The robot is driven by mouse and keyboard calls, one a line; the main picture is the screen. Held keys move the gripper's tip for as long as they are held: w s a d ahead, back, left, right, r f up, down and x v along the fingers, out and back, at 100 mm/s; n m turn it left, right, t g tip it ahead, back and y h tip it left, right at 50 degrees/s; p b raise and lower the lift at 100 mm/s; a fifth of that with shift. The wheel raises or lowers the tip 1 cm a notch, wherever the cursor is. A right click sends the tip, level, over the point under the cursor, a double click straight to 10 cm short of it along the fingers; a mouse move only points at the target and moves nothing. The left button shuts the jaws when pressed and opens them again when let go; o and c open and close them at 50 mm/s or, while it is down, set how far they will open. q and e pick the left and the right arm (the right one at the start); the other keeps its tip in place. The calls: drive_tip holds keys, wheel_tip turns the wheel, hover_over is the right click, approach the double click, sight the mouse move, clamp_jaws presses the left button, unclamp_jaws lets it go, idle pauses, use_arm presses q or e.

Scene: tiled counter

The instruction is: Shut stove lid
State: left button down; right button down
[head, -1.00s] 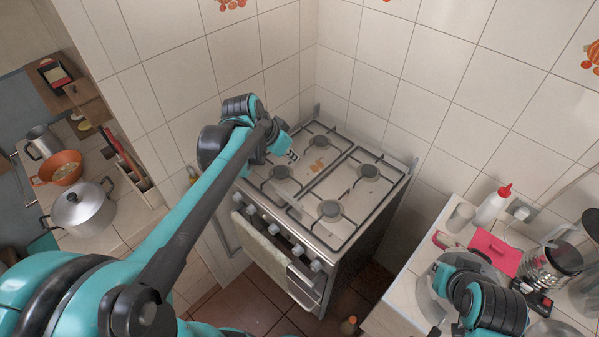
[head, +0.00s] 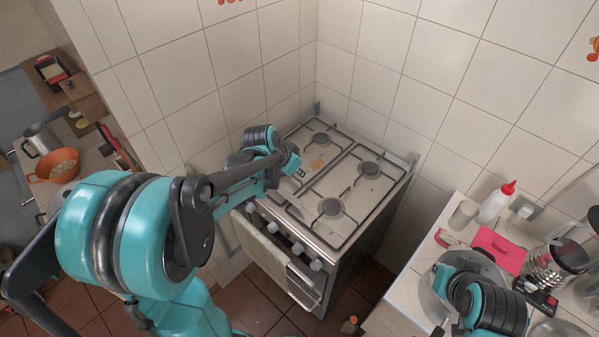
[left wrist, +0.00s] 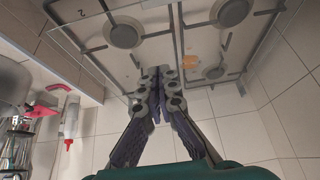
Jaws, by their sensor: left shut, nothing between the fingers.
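The stove (head: 335,188) stands in the tiled corner with its burners and grates uncovered. I cannot clearly make out the lid; small hinge brackets (head: 414,163) show at the stove's back edge. My left gripper (head: 299,174) is over the left part of the hob, shut and empty. In the left wrist view its fingers (left wrist: 160,75) lie together, pointing toward the hob (left wrist: 152,58), with tiled wall below them in the picture. My right arm's end (head: 482,303) is over the right counter; its fingers cannot be made out clearly.
The left counter carries an orange bowl (head: 52,163). Tiled walls close in behind the stove.

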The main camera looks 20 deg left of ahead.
sight(297, 203)
use_arm(q)
drive_tip(key=shift+f, duration=0.1)
